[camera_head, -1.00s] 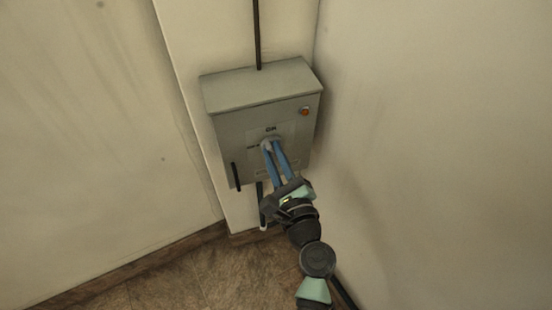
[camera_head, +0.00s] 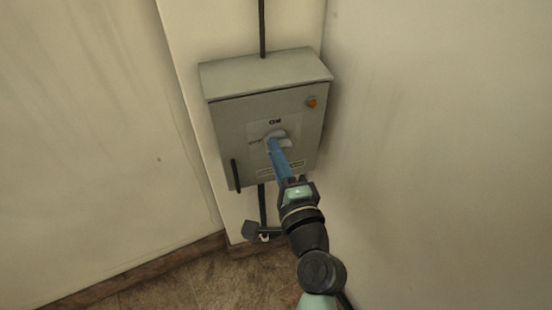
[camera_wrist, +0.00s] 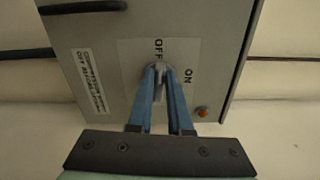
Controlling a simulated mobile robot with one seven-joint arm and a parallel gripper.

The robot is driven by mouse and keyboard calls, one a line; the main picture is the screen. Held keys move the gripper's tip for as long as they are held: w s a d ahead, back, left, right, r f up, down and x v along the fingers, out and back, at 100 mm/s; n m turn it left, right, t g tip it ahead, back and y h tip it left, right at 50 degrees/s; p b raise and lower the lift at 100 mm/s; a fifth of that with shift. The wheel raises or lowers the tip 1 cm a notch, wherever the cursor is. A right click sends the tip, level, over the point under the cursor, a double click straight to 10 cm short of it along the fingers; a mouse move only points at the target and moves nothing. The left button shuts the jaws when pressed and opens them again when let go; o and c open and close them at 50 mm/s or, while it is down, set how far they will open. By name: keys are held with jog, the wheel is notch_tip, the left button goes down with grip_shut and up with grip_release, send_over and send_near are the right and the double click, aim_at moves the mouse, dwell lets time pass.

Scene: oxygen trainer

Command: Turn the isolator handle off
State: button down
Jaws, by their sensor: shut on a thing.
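The isolator handle (camera_head: 283,135) is a pale grey grip on the front of a grey wall box (camera_head: 232,115). In the wrist view, the handle (camera_wrist: 160,88) sits between the two blue fingers of my gripper (camera_wrist: 162,75), which is shut on it. It appears to lie in line with the OFF mark (camera_wrist: 158,48), with the ON mark (camera_wrist: 188,76) off to the right. In the head view, my gripper (camera_head: 274,144) reaches up from below, its fingers nearly overlapping. They partly hide the handle.
An orange-red lamp (camera_head: 311,103) is at the box's upper right. A black bar handle (camera_head: 236,176) is at its lower left. A dark conduit (camera_head: 262,28) runs up the wall. Walls stand close on both sides, with brown floor (camera_head: 190,280) below.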

jog(key=shift+f+n+b, duration=0.15)
jog(key=shift+n+b, duration=0.15)
jog(key=shift+n, duration=0.2)
jog(key=c, duration=0.8)
grip_release()
jog(key=shift+c, duration=0.2)
jog(key=shift+s, duration=0.15)
jog(key=v, duration=1.2)
jog(key=shift+s+b, duration=0.35)
jog(key=shift+b, duration=0.1)
jog(key=shift+d, duration=0.15)
